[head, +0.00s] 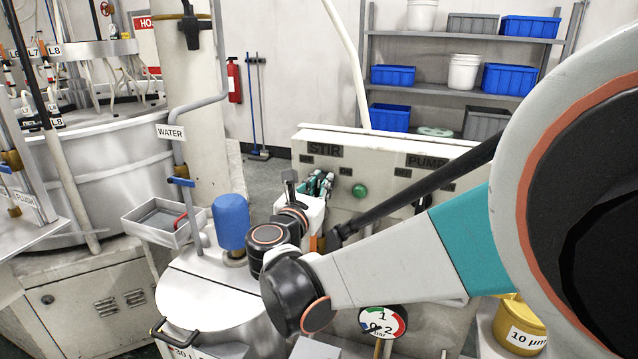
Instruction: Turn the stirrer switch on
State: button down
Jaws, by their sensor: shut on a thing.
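The control panel (388,208) is a cream box behind the steel vessel, with a STIR label (324,149) on its left part. My gripper (320,184), with dark green fingers, is at the panel face just below that label. It is shut on the stirrer switch, which my fingers and wrist hide. I cannot see which way the switch points. A round green button or lamp (360,190) shows just right of my gripper; I cannot tell whether it is lit.
A PUMP label (427,161) is on the panel's right, partly behind my arm. A steel vessel (205,300) with a blue motor cover (231,221) stands in front. A gauge (383,322) and a yellow tub (519,328) are lower right. A grey tray (160,220) is left.

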jog(key=m, duration=0.6)
jog(key=shift+d, duration=0.1)
jog(key=m, duration=0.4)
jog(key=shift+s+f+m, duration=0.1)
jog(key=shift+f+m, duration=0.05)
jog(key=shift+m, duration=0.15)
jog(key=shift+d, duration=0.1)
dwell(0.3)
jog(key=c, duration=1.6)
grip_release()
jog(key=shift+o, duration=0.2)
